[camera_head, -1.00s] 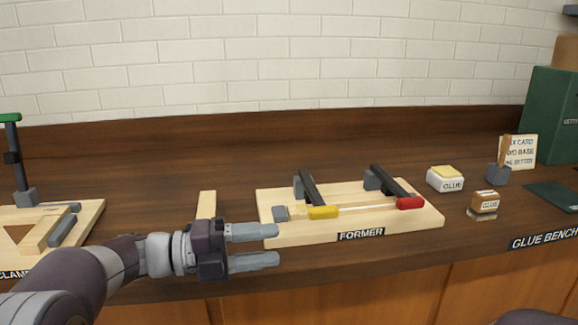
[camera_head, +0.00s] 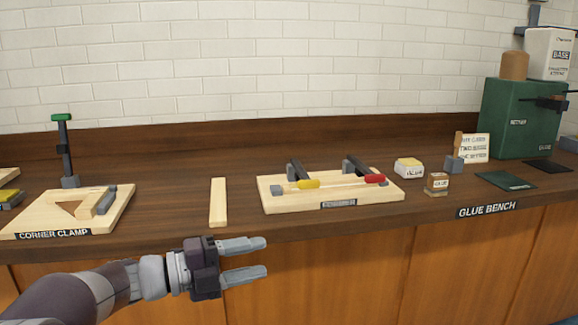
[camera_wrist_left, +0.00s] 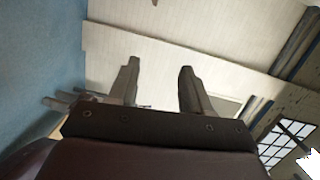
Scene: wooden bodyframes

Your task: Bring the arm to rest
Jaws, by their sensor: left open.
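My left gripper (camera_head: 256,259) is open and empty in the head view, its two grey fingers pointing right. It hangs in front of the bench's front edge, below the wooden strip and the former board, touching nothing. In the left wrist view its two fingers (camera_wrist_left: 158,85) stand apart with nothing between them. My right gripper does not show.
The bench (camera_head: 240,230) carries a corner clamp board (camera_head: 112,207), a loose wooden strip (camera_head: 218,203) and a former board (camera_head: 290,206) with yellow-ended and red-ended clamps. A glue tub (camera_head: 409,169), a small box (camera_head: 437,184) and a green cabinet (camera_head: 520,110) stand to the right.

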